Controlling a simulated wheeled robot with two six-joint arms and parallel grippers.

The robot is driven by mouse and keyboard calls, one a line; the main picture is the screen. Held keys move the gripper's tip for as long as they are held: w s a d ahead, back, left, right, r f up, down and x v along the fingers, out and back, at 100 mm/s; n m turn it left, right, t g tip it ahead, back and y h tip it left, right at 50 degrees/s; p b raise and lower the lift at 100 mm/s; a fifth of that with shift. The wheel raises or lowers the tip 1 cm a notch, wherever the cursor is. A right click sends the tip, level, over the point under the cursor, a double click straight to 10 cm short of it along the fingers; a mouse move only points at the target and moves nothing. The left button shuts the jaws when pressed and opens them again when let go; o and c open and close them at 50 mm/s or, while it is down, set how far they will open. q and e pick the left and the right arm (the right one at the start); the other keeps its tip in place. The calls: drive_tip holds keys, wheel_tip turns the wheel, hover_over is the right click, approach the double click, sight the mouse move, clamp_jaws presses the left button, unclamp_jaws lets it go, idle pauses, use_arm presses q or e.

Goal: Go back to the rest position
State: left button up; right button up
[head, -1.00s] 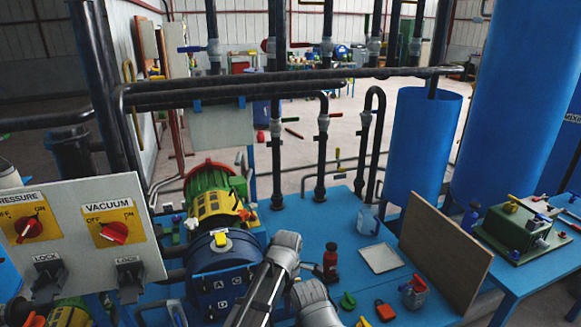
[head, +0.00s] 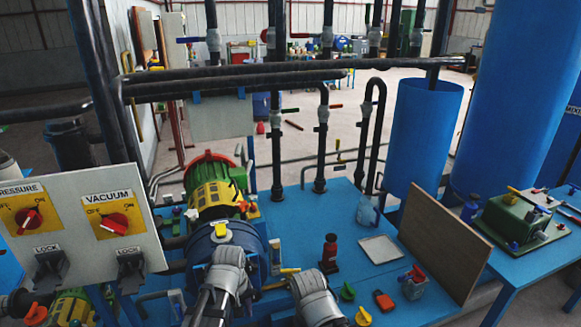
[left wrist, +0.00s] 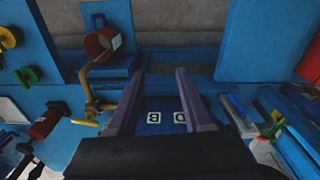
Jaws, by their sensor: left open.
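The task names no object. My left gripper (left wrist: 160,74) shows in the left wrist view. Its two grey-purple fingers are apart and nothing is held between them. Behind the fingers is a dark blue surface with white letter labels (left wrist: 180,117). In the head view, grey links of my arms stand at the lower middle, in front of the blue round vessel (head: 208,242). I cannot make out the left fingertips there. My right gripper is not in view.
The blue bench holds a dark red bottle (head: 329,254), a white tray (head: 381,249), a jug with a red top (head: 413,284) and a wooden board (head: 440,245). The switch panel (head: 80,235) stands at left. Pipes (head: 276,150) rise behind.

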use_arm(q)
drive_tip(key=s+a+m, duration=0.3)
drive_tip(key=m, duration=0.1)
drive_tip(key=s+d+r+m+p, duration=0.2)
drive_tip(key=s+d+r+p, duration=0.1)
drive_tip(key=d+r+p, duration=0.1)
drive_tip(key=s+d+r+m+y+p, duration=0.1)
drive_tip(key=s+d+r+m+p, duration=0.1)
drive_tip(key=d, duration=0.4)
drive_tip(key=shift+s+d+r+g+p, duration=0.35)
drive_tip(key=shift+s+r+g+p, duration=0.1)
drive_tip(key=shift+r+p, duration=0.5)
